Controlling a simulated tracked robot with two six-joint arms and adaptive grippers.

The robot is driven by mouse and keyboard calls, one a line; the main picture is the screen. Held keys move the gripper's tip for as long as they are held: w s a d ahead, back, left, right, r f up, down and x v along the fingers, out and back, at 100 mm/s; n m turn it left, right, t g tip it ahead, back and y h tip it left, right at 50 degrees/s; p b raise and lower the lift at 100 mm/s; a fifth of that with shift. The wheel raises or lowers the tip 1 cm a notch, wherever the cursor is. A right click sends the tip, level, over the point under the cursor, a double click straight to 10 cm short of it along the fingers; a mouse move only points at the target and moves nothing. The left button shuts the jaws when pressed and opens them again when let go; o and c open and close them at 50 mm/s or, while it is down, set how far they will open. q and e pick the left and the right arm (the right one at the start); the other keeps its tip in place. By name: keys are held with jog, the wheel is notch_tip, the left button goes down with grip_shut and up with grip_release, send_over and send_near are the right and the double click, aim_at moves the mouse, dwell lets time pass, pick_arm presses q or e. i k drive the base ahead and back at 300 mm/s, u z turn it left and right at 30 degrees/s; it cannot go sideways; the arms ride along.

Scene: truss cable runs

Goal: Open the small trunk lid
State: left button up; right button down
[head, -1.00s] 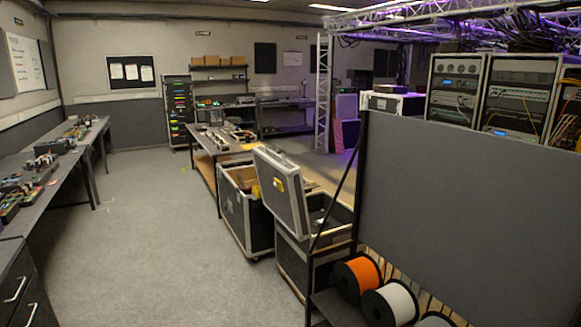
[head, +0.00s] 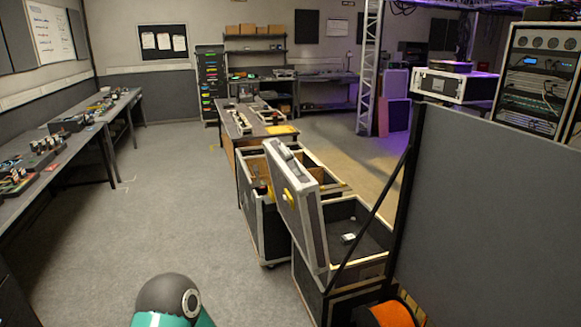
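A small dark trunk (head: 322,285) with pale metal edges stands right of the middle of the head view. Its lid (head: 302,212) is raised and stands steeply tilted along the trunk's left side. A yellow patch shows on the lid. The trunk's inside is partly visible, with a small pale item (head: 348,238) in it. A black slanted bar crosses in front of the trunk's right part. Neither of my grippers is in view. A rounded dark and teal part of my own arm shows at the bottom edge.
A second open trunk (head: 262,228) stands just behind. A grey panel (head: 490,215) with an orange spool (head: 385,315) below it borders the right. A long workbench (head: 60,160) runs along the left. The floor between is clear.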

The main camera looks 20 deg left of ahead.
aim_at(301, 212)
jog(key=u, duration=0.45)
jog(key=i, duration=1.15)
jog(key=u, duration=1.25)
jog(key=i, duration=0.8)
jog(key=z, duration=0.3)
jog(key=k, duration=0.5)
jog(key=u, duration=0.35)
